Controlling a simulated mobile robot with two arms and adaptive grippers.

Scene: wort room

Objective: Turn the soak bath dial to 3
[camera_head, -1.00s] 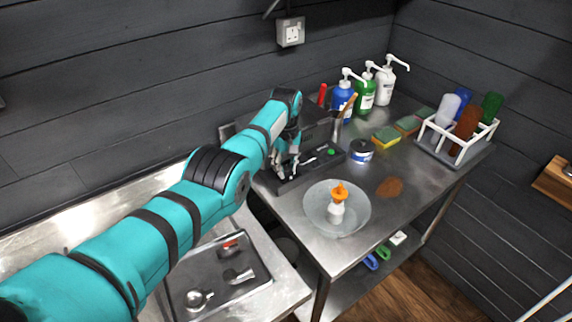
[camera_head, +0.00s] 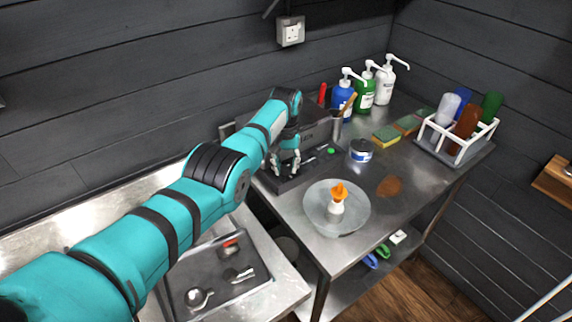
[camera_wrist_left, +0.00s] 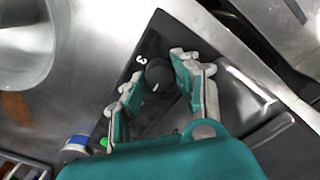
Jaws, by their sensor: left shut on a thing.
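The soak bath (camera_head: 315,130) is a dark box at the back of the steel table, with a dark control panel (camera_head: 308,172) in front. Its black round dial (camera_wrist_left: 158,72) shows in the left wrist view, with a white pointer line and a white "3" printed on the panel beside it. My left gripper (camera_head: 287,166) is down at the panel. In the left wrist view its two fingers (camera_wrist_left: 157,84) stand on either side of the dial and are shut on it. In the head view the fingers hide the dial. My right gripper is not in view.
A green button (camera_head: 331,151) sits on the panel. A tray (camera_head: 252,287) with metal items lies in front.

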